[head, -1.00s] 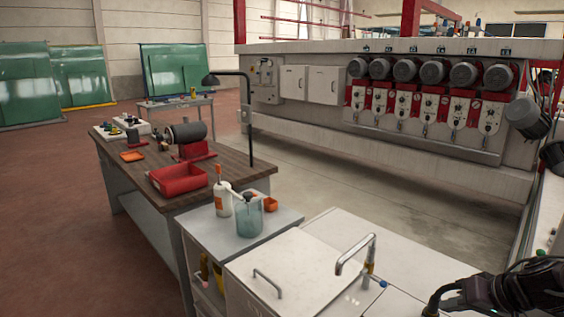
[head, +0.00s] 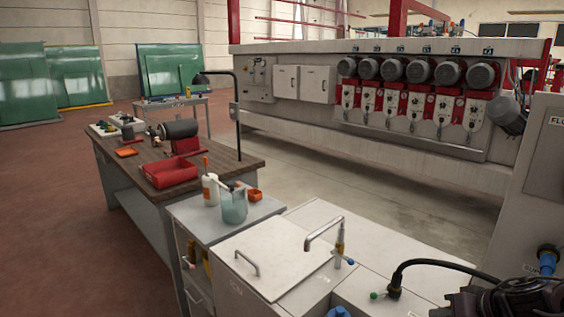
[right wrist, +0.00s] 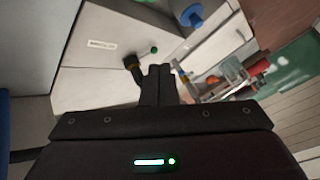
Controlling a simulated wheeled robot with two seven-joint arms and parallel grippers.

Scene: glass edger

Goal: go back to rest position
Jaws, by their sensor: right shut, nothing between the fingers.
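My right gripper (head: 510,300) shows as a dark shape at the lower right corner of the head view, partly cut off by the frame. In the right wrist view its two dark fingers (right wrist: 160,72) are together with nothing between them. They point toward a pale cabinet top, apart from the things around it. My left gripper is not in view.
A white lidded cabinet (head: 270,262) with a tap (head: 325,230) stands in front, beside a black hose (head: 430,263). A grey cabinet (head: 545,175) rises at the right edge. A wooden bench (head: 215,160) stands left. Open floor (head: 60,190) lies farther left.

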